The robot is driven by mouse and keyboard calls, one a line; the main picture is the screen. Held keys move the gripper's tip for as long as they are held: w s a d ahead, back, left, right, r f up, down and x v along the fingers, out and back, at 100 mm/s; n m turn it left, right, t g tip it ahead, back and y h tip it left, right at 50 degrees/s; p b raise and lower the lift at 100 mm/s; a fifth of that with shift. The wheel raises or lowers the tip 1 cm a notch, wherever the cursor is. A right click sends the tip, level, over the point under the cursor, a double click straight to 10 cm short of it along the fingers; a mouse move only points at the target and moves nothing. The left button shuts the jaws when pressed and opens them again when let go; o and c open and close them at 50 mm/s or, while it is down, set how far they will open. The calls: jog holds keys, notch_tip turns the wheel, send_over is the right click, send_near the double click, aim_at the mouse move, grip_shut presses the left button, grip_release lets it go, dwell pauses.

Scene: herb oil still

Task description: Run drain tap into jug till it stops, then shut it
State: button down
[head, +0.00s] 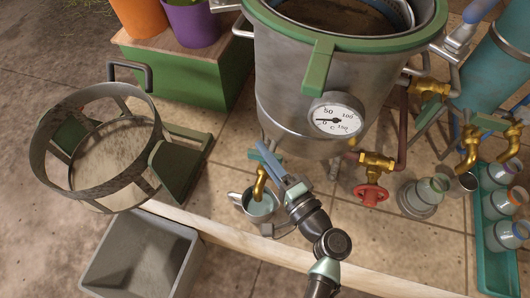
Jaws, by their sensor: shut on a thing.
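The drain tap is a brass spout (260,181) with a blue lever (265,156), low at the front of the steel still. The jug (240,198) is a small metal vessel right below the spout, on the tiled bench. Pale bluish liquid shows inside it. I cannot make out whether a stream is running. My gripper (281,177) is at the tap, just right of the spout, shut on the blue lever. The jaws hide part of the tap body, and my wrist covers part of the jug's right side.
The still (290,90) carries a dial gauge (337,120). A red valve wheel (370,194) and small vessels stand to the right, with a teal tray (488,262) of cups.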

jog(key=shift+m+t+h, duration=0.7)
jog(key=shift+m+h, duration=0.2)
jog(key=shift+h, duration=0.3)
jog(key=c, duration=0.6)
grip_release()
jog(key=v, duration=1.3)
jog(key=shift+b, duration=0.4)
